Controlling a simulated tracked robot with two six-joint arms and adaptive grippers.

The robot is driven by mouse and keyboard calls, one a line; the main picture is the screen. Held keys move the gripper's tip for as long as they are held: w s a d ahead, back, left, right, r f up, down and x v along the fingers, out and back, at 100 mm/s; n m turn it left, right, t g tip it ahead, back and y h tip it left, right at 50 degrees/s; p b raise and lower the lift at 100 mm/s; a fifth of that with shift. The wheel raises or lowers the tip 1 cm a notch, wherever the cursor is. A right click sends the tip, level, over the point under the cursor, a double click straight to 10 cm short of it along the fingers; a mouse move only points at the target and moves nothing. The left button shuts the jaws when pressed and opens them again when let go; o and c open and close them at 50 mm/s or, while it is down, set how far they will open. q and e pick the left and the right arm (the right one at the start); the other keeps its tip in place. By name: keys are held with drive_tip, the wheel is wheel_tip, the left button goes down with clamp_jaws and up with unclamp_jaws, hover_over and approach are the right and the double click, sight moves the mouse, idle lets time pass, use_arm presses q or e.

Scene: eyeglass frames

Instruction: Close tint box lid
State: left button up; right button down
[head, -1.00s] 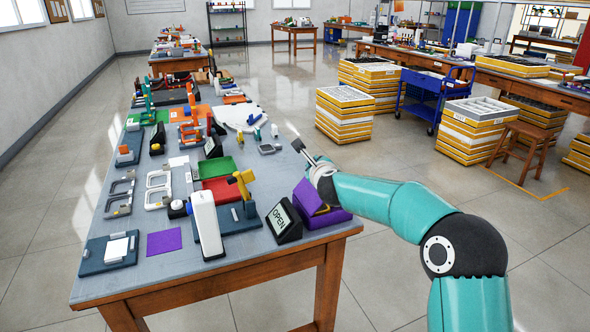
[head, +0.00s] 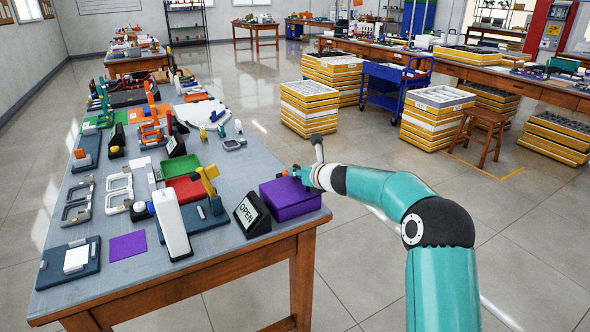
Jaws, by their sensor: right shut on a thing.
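The purple tint box (head: 290,200) sits at the front right corner of the table, and its lid (head: 284,190) now lies flat over the top. My right gripper (head: 298,173) is at the box's back right edge, shut on the lid there. The exact contact is small and partly hidden by the gripper. A small orange piece shows at the fingertips. My left gripper is not in view.
Open floor lies to the right of the table (head: 230,250).

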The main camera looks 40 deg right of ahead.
drive_tip(key=shift+w+a+f, duration=0.15)
drive_tip(key=shift+a+f, duration=0.1)
drive_tip(key=shift+a, duration=0.15)
drive_tip(key=c, duration=1.2)
unclamp_jaws()
drive_tip(key=shift+o, duration=0.3)
drive_tip(key=shift+d, duration=0.15)
drive_tip(key=shift+d+r, duration=0.1)
drive_tip(key=shift+s+r, duration=0.25)
drive_tip(key=shift+s, duration=0.35)
drive_tip(key=v, duration=1)
drive_tip(key=shift+s, duration=0.35)
